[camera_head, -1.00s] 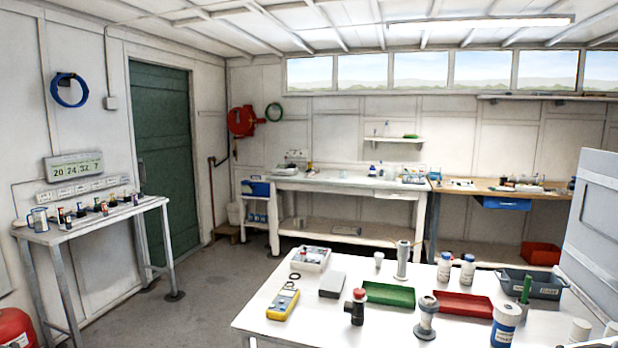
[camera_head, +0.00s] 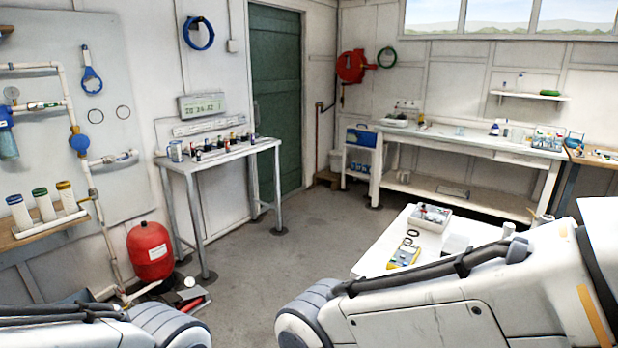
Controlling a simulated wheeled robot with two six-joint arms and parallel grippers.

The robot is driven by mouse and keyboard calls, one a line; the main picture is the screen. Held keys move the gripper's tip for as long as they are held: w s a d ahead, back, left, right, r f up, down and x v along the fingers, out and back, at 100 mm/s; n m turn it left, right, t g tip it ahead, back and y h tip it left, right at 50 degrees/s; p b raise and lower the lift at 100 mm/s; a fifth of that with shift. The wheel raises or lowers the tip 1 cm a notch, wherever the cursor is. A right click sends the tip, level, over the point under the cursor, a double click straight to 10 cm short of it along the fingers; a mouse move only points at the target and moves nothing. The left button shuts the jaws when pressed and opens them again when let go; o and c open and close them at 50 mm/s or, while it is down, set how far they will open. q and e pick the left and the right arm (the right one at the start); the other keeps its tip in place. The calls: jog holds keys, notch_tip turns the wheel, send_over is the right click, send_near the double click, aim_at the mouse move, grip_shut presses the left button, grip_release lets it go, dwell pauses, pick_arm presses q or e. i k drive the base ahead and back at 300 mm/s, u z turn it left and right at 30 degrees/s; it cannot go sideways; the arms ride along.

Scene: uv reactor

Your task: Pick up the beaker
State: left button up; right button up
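A small clear vessel that looks like the beaker (camera_head: 176,151) stands upright at the left end of the narrow side table (camera_head: 190,168) by the left wall. It is small in the camera_head view, so I cannot be sure of its details. Links of my two arms show along the bottom edge, well short of that table. Neither of my grippers is in view. My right arm hides much of the white table at the lower right.
Several small bottles line the side table beside the vessel. A red tank (camera_head: 150,252) stands on the floor to its left, near wall pipes. The white table (camera_head: 385,243) holds a yellow meter (camera_head: 405,254). A long bench (camera_head: 480,144) stands at the back.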

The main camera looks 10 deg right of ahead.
aim_at(460, 129)
jog(key=i, duration=4.05)
jog(key=z, duration=1.8)
jog(key=i, duration=5.15)
jog(key=u, duration=0.65)
